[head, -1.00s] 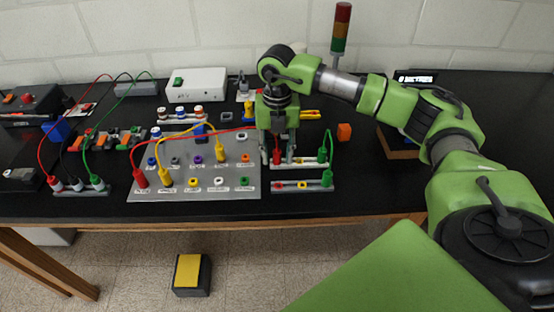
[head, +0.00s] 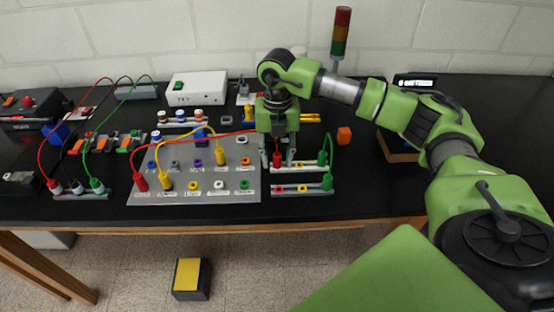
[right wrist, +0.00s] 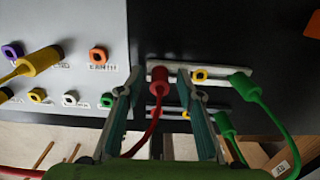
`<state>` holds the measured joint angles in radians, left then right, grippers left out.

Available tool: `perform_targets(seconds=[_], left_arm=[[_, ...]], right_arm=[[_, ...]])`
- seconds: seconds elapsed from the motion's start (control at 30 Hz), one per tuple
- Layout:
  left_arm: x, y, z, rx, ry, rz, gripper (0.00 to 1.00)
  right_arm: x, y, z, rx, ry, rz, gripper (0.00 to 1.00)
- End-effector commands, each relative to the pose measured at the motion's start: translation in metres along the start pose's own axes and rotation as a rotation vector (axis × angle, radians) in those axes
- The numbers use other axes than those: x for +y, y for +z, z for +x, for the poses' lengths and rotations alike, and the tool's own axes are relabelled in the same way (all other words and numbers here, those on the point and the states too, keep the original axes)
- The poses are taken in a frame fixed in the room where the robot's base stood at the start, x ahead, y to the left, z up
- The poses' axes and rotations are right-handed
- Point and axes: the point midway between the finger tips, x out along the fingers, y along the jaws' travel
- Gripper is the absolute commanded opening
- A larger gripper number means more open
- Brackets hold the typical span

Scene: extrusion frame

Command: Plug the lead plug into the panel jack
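My right gripper (head: 277,156) points down over the back jack strip (head: 298,165), just right of the panel. In the right wrist view its two fingers (right wrist: 159,84) are open, one on each side of a red lead plug (right wrist: 158,84), with a gap on both sides. This plug stands upright at the strip's left end and also shows in the head view (head: 277,161). Its red lead trails off to the left. The grey panel (head: 210,174) carries several coloured jacks, such as an orange jack (head: 245,161). Red and yellow plugs stand at its left. My left gripper is not in view.
A green plug (right wrist: 241,85) stands at the same strip's right end, with a yellow jack (right wrist: 200,75) between. A second strip (head: 290,190) lies in front. An orange cube (head: 344,135) is to the right. Leads cross above the panel.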

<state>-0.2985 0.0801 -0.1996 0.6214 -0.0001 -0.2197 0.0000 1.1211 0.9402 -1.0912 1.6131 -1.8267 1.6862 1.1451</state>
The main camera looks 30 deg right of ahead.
Motion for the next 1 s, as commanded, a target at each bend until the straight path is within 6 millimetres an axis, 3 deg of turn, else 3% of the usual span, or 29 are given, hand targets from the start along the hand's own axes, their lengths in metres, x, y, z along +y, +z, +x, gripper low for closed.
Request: perform_targets(seconds=[0.03, 0.17, 0.47, 1.0], left_arm=[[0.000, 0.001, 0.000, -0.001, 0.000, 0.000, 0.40], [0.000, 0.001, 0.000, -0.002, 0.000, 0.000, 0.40], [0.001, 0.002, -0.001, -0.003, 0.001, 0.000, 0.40], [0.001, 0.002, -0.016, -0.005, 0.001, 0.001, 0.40]], right_arm=[[0.000, 0.000, 0.000, 0.000, 0.000, 0.000, 0.31], [0.000, 0.000, 0.000, 0.000, 0.000, 0.000, 0.00], [0.000, 0.000, -0.002, -0.001, 0.001, 0.000, 0.00], [0.000, 0.000, -0.024, -0.001, 0.001, 0.000, 0.00]])
